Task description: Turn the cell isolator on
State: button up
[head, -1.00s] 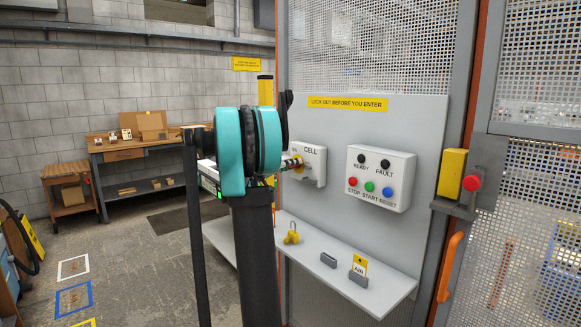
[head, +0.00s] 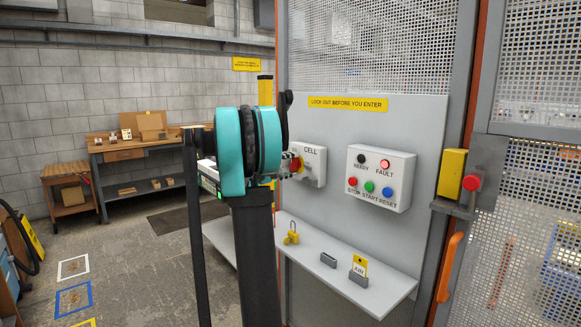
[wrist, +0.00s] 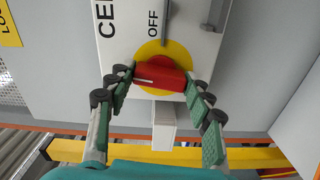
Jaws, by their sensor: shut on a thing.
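The cell isolator is a pale box (head: 312,160) marked CELL on the grey panel. In the wrist view its red handle (wrist: 160,74) sits on a yellow disc (wrist: 166,49), with the word OFF on the box beside the disc. The handle lies nearly crosswise in that view, slightly tilted. My gripper (wrist: 157,82) is shut on the handle, one finger at each end. In the head view the handle (head: 296,165) shows only in part behind my arm. Any ON mark is not visible.
Right of the isolator, a control box (head: 380,178) has a lit red FAULT lamp (head: 384,163) and a dark READY lamp (head: 361,158). Below, a shelf (head: 325,272) holds a yellow padlock (head: 291,237) and a yellow tag (head: 360,267) in a holder. Mesh fencing stands to the right.

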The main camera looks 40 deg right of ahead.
jog(key=shift+n, duration=1)
jog(key=o, duration=1.1)
jog(key=shift+o, duration=0.2)
jog(key=a, duration=1.2)
jog(key=shift+s, duration=0.45)
